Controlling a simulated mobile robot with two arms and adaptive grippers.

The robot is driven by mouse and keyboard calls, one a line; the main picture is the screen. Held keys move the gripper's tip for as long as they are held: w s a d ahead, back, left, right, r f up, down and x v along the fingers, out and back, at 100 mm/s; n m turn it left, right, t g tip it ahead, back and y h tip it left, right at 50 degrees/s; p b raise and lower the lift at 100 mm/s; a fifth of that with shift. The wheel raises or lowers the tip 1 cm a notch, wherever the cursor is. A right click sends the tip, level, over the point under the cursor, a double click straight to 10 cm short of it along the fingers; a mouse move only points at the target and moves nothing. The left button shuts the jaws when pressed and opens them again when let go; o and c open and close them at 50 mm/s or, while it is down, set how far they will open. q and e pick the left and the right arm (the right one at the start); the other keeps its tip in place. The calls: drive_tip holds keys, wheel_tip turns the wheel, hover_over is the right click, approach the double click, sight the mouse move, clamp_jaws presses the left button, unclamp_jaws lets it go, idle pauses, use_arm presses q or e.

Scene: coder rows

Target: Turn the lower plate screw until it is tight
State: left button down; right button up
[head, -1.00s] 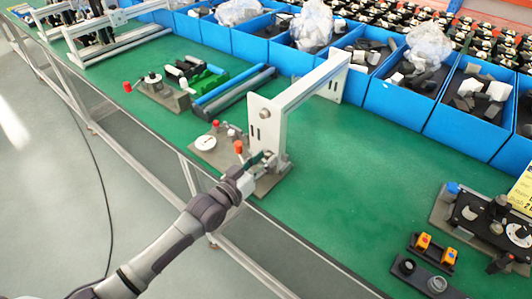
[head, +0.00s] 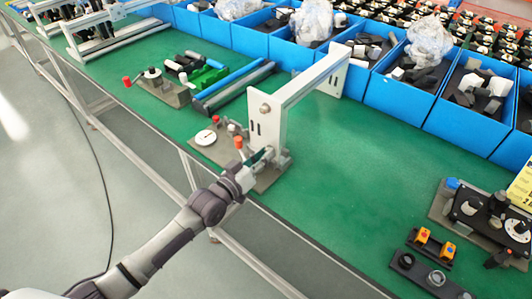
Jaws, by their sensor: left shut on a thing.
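The white plate (head: 268,118) stands upright at the end of a grey profile frame on the green bench. One screw (head: 265,107) shows on the plate's upper part. My left gripper (head: 262,160) is at the foot of the plate, at its lower part. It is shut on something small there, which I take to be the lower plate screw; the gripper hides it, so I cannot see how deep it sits. My right gripper is not in view.
A base plate with a white dial (head: 206,138) and an orange-topped lever (head: 238,143) stands close left of my gripper. Blue bins (head: 395,101) line the back. A button box (head: 432,246) is at the right front. The bench middle right is clear.

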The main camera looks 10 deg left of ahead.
use_arm(q)
drive_tip(key=m+p, duration=0.1)
drive_tip(key=m, duration=0.2)
drive_tip(key=shift+r+m, duration=0.1)
drive_tip(key=shift+m, duration=1.5)
drive_tip(key=m, duration=0.3)
drive_tip(key=shift+m, duration=0.3)
drive_tip(key=shift+d, duration=0.1)
drive_tip(key=c, duration=1.2)
unclamp_jaws()
drive_tip(key=shift+o, duration=0.2)
